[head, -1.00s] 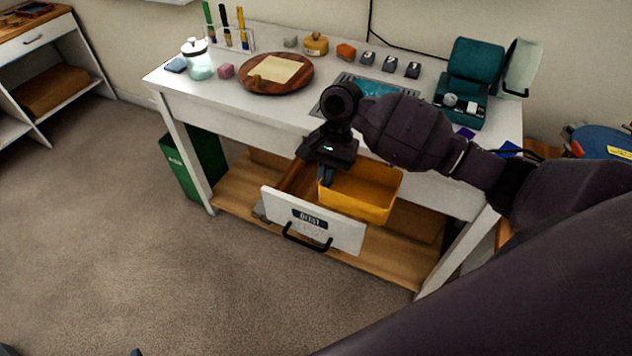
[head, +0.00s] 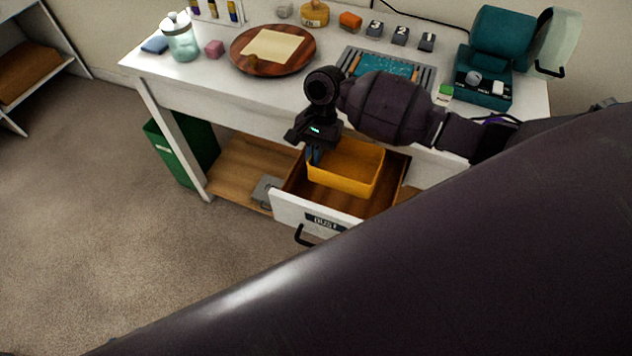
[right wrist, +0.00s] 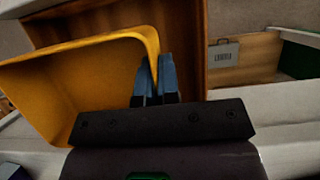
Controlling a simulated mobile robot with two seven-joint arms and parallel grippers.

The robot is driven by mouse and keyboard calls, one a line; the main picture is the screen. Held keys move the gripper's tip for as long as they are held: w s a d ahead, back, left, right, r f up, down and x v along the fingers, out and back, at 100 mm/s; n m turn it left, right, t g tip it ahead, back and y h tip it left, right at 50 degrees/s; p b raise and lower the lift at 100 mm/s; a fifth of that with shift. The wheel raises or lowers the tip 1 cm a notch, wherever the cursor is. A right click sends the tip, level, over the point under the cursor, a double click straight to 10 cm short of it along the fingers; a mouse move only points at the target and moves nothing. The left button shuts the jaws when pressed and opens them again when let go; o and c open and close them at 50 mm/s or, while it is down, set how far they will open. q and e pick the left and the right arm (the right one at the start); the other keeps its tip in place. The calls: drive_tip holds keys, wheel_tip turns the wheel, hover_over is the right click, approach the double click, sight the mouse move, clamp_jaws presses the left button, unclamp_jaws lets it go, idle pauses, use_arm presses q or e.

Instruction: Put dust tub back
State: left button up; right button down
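The yellow dust tub (head: 350,180) is at the open drawer with the DUST label (head: 290,207), under the white workbench. In the head view it lies over the drawer's rear left part, with brown drawer floor showing in front and to its right. I cannot tell whether it rests on the floor. My right gripper (head: 314,156) is shut on the tub's wall. In the right wrist view, the blue fingertips (right wrist: 154,78) pinch the rim of the tub (right wrist: 80,80). My left gripper is not in view.
The workbench top (head: 200,82) holds a round wooden tray (head: 240,58), a glass jar (head: 182,45), and a teal case (head: 485,80). A green bin (head: 180,155) stands at the bench's left leg. My dark arm link covers the lower right. Carpet at left is clear.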

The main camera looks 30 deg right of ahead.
wheel_tip(320, 180, down, 9)
drive_tip(key=shift+f+b, duration=0.1)
drive_tip(key=shift+b, duration=0.75)
wheel_tip(320, 180, down, 3)
drive_tip(key=shift+f+b, duration=0.2)
drive_tip(key=shift+b, duration=0.25)
drive_tip(key=shift+w, duration=0.1)
drive_tip(key=shift+f, duration=0.15)
drive_tip(key=c, duration=1.4)
unclamp_jaws()
drive_tip(key=shift+o, duration=0.2)
